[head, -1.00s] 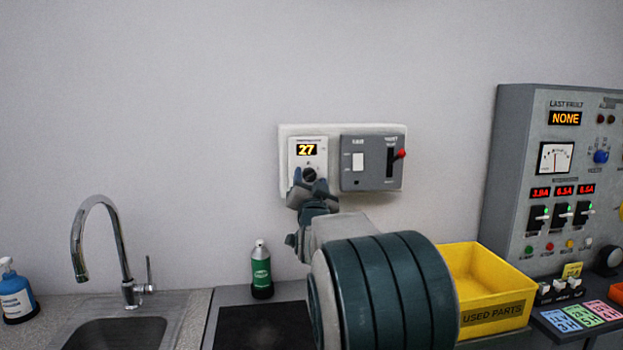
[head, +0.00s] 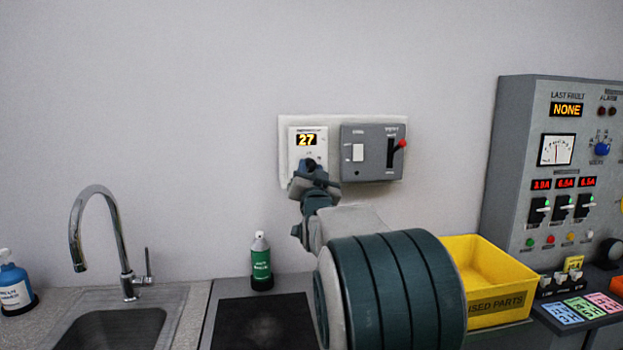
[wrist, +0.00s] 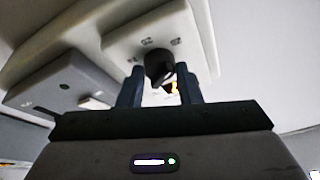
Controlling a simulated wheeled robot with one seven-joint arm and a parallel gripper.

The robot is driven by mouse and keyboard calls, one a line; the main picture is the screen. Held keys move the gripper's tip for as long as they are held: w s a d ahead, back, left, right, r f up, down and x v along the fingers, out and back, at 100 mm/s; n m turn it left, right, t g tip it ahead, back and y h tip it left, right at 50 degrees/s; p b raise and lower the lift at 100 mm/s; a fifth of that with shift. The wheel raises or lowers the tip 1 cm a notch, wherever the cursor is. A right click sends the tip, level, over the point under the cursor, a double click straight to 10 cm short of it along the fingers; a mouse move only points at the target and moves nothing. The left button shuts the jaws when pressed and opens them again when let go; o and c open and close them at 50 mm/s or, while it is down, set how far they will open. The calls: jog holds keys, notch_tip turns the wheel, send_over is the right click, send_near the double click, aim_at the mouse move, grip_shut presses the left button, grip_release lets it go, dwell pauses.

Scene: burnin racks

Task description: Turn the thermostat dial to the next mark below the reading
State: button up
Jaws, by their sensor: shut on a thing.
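The white thermostat (head: 294,147) is on a pale wall plate and its lit display (head: 307,140) reads 27. My gripper (head: 309,167) is at the lower part of the thermostat, over the dial, and hides it in the head view. In the wrist view the black dial (wrist: 158,66) shows between the two fingers of my gripper (wrist: 160,92), which are shut on it.
A grey switch box (head: 372,170) with a red-tipped lever (head: 401,144) is just right of the thermostat. Below are a tap (head: 120,240), a green bottle (head: 261,262) and a yellow parts bin (head: 490,265). A control panel (head: 512,180) stands at right.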

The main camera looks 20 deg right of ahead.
jog(key=n+b, duration=0.1)
jog(key=n+y+b, duration=0.1)
jog(key=n+b, duration=0.1)
jog(key=shift+d+f+n+y, duration=0.15)
jog(key=shift+f+n+y, duration=0.15)
jog(key=n, duration=0.1)
jog(key=n+y+b, duration=0.2)
jog(key=n, duration=0.1)
jog(key=shift+d+r, duration=0.1)
jog(key=shift+r, duration=0.15)
jog(key=n+y, duration=0.2)
jog(key=n, duration=0.2)
jog(key=shift+r, duration=0.2)
jog(key=shift+n+y+p, duration=0.45)
jog(key=shift+n+y, duration=0.25)
jog(key=shift+n, duration=1.1)
jog(key=o, duration=1)
jog(key=shift+c, duration=0.2)
